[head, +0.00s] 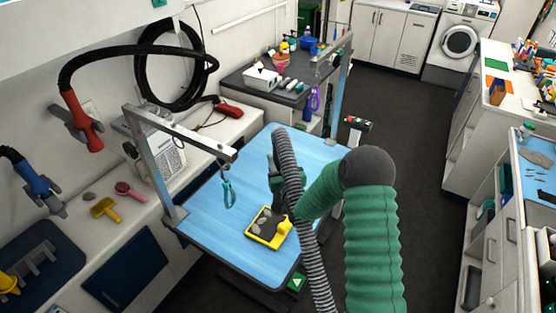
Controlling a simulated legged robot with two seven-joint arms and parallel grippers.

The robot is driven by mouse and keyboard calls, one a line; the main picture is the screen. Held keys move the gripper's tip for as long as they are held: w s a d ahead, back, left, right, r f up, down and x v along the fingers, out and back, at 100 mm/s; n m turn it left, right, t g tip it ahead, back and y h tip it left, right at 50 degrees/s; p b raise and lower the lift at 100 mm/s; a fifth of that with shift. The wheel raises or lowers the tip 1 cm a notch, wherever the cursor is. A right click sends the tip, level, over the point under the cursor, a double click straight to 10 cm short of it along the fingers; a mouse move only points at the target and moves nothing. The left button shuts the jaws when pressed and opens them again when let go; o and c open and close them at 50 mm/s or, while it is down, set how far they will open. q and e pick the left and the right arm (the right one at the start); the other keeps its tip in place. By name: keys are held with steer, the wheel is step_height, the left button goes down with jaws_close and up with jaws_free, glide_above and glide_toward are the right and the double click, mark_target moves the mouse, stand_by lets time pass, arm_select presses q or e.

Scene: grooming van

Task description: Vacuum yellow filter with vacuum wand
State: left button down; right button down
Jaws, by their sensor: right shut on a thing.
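The yellow filter (255,238) lies on the blue top of the grooming table (225,245), near its right front part. It has a yellow frame, a dark panel and grey clumps of fluff on it. My right gripper (280,190) is just above the filter's far side, shut on the dark vacuum wand (278,165). A grey ribbed hose (291,160) arches from the wand and runs down in front of my green-sleeved right arm. The arm and hose hide part of the gripper, and I cannot tell whether the wand's tip touches the filter. My left gripper is out of view.
A metal grooming arm (180,130) stands over the table's left side with a teal loop (227,194) hanging from it. A yellow brush (105,209) and pink brush (128,191) lie on the left counter. The dark floor (410,150) on the right is clear.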

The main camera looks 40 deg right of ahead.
steer(key=shift+w, duration=0.1)
steer(key=shift+w+a+r+b, duration=0.1)
steer(key=shift+w+a+b, duration=0.25)
steer(key=shift+w, duration=0.4)
steer(key=shift+w+a+f+b, duration=0.1)
steer(key=shift+w+a+b, duration=0.2)
steer(key=shift+w, duration=0.5)
steer(key=shift+w+a+r+b, duration=0.1)
steer(key=shift+w+a+b, duration=0.25)
steer(key=shift+w, duration=0.4)
steer(key=shift+a, duration=0.2)
steer(key=shift+s+a, duration=0.3)
steer(key=shift+a, duration=0.35)
steer(key=shift+s+a, duration=0.35)
steer(key=shift+a, duration=0.3)
steer(key=shift+s+a, duration=0.3)
steer(key=shift+a, duration=0.35)
steer(key=shift+s+a, duration=0.3)
steer(key=shift+a, duration=0.4)
steer(key=shift+s+a, duration=0.3)
steer(key=shift+a, duration=0.35)
steer(key=shift+s+a, duration=0.3)
steer(key=shift+a, duration=0.4)
